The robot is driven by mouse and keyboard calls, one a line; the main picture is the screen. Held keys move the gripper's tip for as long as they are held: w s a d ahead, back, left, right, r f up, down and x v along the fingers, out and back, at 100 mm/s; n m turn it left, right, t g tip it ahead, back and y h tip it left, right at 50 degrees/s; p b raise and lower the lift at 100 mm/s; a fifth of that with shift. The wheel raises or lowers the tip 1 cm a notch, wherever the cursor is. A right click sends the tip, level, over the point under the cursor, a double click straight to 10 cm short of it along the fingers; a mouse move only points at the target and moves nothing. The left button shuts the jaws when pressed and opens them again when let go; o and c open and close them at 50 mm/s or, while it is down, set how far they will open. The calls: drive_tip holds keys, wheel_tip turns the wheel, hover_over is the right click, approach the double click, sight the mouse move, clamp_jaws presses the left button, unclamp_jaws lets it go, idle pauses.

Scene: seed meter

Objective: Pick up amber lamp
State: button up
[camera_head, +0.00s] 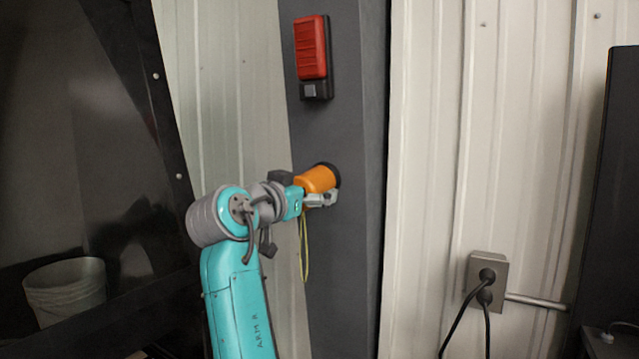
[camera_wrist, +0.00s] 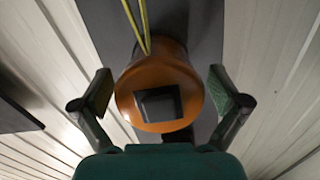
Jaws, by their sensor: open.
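The amber lamp (camera_head: 317,180) is an orange, rounded body with a black base against the dark grey post in the head view. In the wrist view the amber lamp (camera_wrist: 184,96) faces me end-on, with a dark square in its middle. A yellow cord (camera_head: 304,245) hangs below it in the head view. My gripper (camera_head: 322,198) is at the lamp. In the wrist view my gripper (camera_wrist: 167,92) is open, with one finger on each side of the lamp. Small gaps show between the fingers and the lamp.
A red device (camera_head: 311,48) with a dark lower part is fixed higher on the dark grey post (camera_head: 345,270). A grey outlet box (camera_head: 487,278) with plugged cables is on the ribbed wall to the right.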

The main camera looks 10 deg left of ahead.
drive_tip(key=shift+w+d, duration=0.2)
drive_tip(key=shift+w, duration=0.4)
drive_tip(key=c, duration=1.2)
drive_tip(key=shift+r, duration=0.1)
drive_tip(key=shift+d, duration=0.1)
drive_tip(key=shift+s+d+r, duration=0.1)
drive_tip(key=shift+s+r, duration=0.05)
drive_tip(key=shift+r, duration=0.05)
drive_tip(key=shift+c, duration=0.7)
drive_tip(key=s+d+r, duration=0.2)
drive_tip(key=d, duration=0.1)
drive_tip(key=s+d+r, duration=0.5)
drive_tip(key=s+d, duration=0.1)
drive_tip(key=d, duration=0.1)
drive_tip(key=shift+s+r, duration=0.15)
drive_tip(key=shift+s, duration=0.1)
drive_tip(key=c, duration=0.3)
drive_tip(key=shift+s+r, duration=0.1)
drive_tip(key=shift+s, duration=0.2)
drive_tip(key=shift+c, duration=0.2)
drive_tip(key=shift+f+v, duration=0.2)
drive_tip(key=shift+v, duration=0.95)
drive_tip(key=shift+f+v, duration=0.2)
drive_tip(key=shift+v, duration=0.9)
